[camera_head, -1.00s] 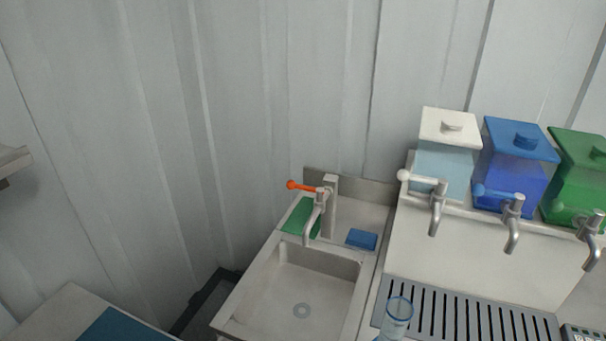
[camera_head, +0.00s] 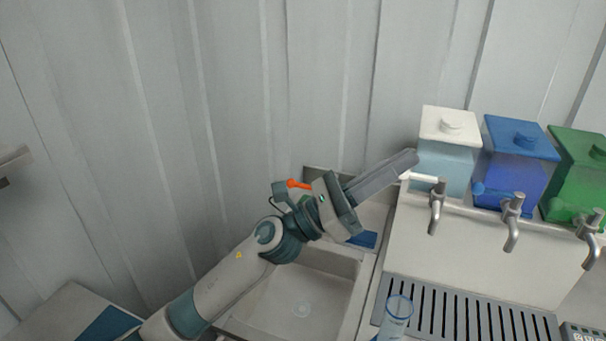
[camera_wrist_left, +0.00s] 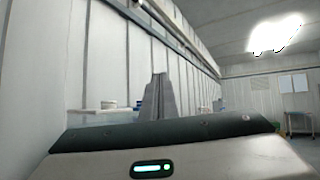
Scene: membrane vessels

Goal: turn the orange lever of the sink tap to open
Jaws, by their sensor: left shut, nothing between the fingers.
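The orange lever (camera_head: 298,184) of the sink tap shows in the head view, its knob end pointing left. The tap's body and spout are hidden behind my left wrist and gripper. My left gripper (camera_head: 409,160) reaches across above the sink (camera_head: 270,300), its shut fingers pointing up and right, with nothing between them. Its fingertips are well right of the lever, overlapping the white tank's tap handle in the picture; I cannot tell whether they touch. The shut fingers (camera_wrist_left: 160,98) also show in the left wrist view. My right gripper is not in view.
A white-lidded tank (camera_head: 447,165), a blue tank (camera_head: 514,165) and a green tank (camera_head: 580,170) stand at the right, each with a tap. A blue sponge (camera_head: 366,240) lies behind the basin. A clear vessel (camera_head: 398,312) stands on the slotted drain tray (camera_head: 470,322).

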